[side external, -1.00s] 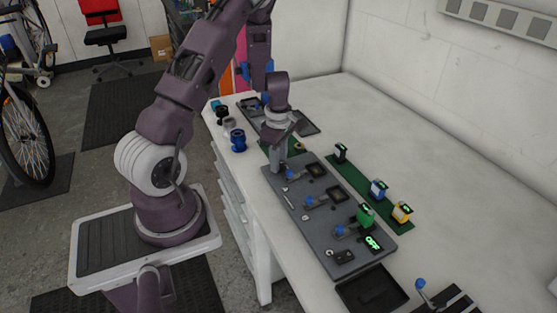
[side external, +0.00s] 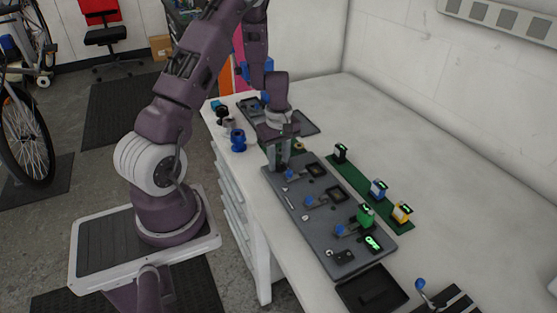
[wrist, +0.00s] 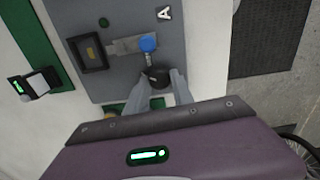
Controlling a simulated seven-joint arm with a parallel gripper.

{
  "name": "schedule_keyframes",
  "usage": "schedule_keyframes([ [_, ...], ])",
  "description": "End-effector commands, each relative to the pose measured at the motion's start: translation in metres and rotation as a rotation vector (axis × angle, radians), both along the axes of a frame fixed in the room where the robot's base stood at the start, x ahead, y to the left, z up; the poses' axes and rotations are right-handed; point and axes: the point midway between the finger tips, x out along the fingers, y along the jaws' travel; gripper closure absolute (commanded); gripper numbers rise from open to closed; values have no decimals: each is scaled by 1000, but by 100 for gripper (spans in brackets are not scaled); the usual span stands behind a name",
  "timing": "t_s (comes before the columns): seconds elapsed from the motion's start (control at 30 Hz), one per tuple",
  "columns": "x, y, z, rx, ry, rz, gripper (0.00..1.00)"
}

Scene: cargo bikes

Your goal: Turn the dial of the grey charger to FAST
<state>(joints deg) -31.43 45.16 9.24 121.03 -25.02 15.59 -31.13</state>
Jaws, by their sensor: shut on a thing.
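The grey charger (side external: 322,222) is a long panel on the white bench, with dark square bays and blue-knobbed levers along it. Its black round dial (wrist: 158,77) shows in the wrist view, between my fingertips. My gripper (wrist: 160,84) is shut on the dial. In the side view my gripper (side external: 278,166) stands over the far end of the charger and hides the dial. A small screen (side external: 373,243) at the near end glows green; its text is too small to read surely. No FAST mark is legible; a white letter A label (wrist: 165,13) shows.
A green battery (side external: 365,214) stands at the near bay. Batteries with black (side external: 340,152), blue (side external: 378,189) and yellow (side external: 401,213) stand on a green strip beside the charger. Blue spools (side external: 238,141) stand left of my gripper. A black tray (side external: 371,290) lies at the near end.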

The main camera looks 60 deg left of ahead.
Motion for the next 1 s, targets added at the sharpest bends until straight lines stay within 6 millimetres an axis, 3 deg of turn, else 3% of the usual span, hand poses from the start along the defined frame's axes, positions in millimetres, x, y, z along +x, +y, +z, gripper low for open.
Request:
schedule_keyframes([
  [0.5,2,0,1,0,-3,-456,100],
  [1.0,2,-1,1,0,-2,-683,100],
])
